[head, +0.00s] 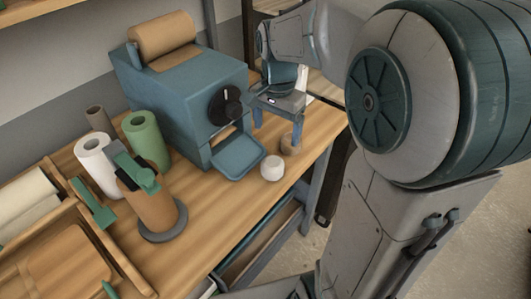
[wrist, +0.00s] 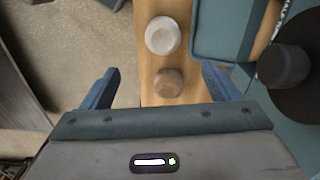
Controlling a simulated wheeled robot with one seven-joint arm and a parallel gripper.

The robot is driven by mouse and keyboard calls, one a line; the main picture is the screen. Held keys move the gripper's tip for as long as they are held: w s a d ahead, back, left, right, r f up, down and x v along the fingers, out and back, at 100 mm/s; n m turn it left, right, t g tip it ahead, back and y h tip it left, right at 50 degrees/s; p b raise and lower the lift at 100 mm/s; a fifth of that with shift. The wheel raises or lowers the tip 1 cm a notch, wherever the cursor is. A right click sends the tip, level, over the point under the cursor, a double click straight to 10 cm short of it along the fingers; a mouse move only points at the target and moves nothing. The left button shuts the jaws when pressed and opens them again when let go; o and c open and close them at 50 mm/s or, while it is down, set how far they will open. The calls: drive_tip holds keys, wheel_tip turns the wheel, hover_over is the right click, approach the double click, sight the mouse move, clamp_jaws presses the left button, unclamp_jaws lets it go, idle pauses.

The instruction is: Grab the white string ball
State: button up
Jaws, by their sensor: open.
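The white string ball (head: 272,168) sits on the wooden table near its front edge, just right of the blue machine's tray. It also shows in the wrist view (wrist: 162,36), at the top middle. A brown string ball (head: 290,144) stands close behind it on the table; in the wrist view the brown ball (wrist: 168,83) lies nearer to my gripper. My gripper (head: 277,138) is open, with its fingers pointing down around the brown ball's area. In the wrist view my gripper (wrist: 158,88) has its blue fingers wide apart, with nothing held between them.
The blue machine (head: 180,95) with a black knob (head: 226,106) and a low tray (head: 238,157) stands left of the balls. Paper rolls, white (head: 97,165) and green (head: 146,139), stand farther left. The table edge drops to floor on the right.

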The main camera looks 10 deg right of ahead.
sight(274, 160)
wheel_tip(274, 160, down, 10)
drive_tip(key=shift+w+r, duration=0.15)
wheel_tip(274, 160, down, 4)
drive_tip(key=shift+w+a+f+p, duration=0.1)
drive_tip(key=shift+w+f+p, duration=0.05)
drive_tip(key=shift+f+p, duration=0.15)
drive_tip(key=shift+r, duration=0.1)
drive_tip(key=c, duration=1.1)
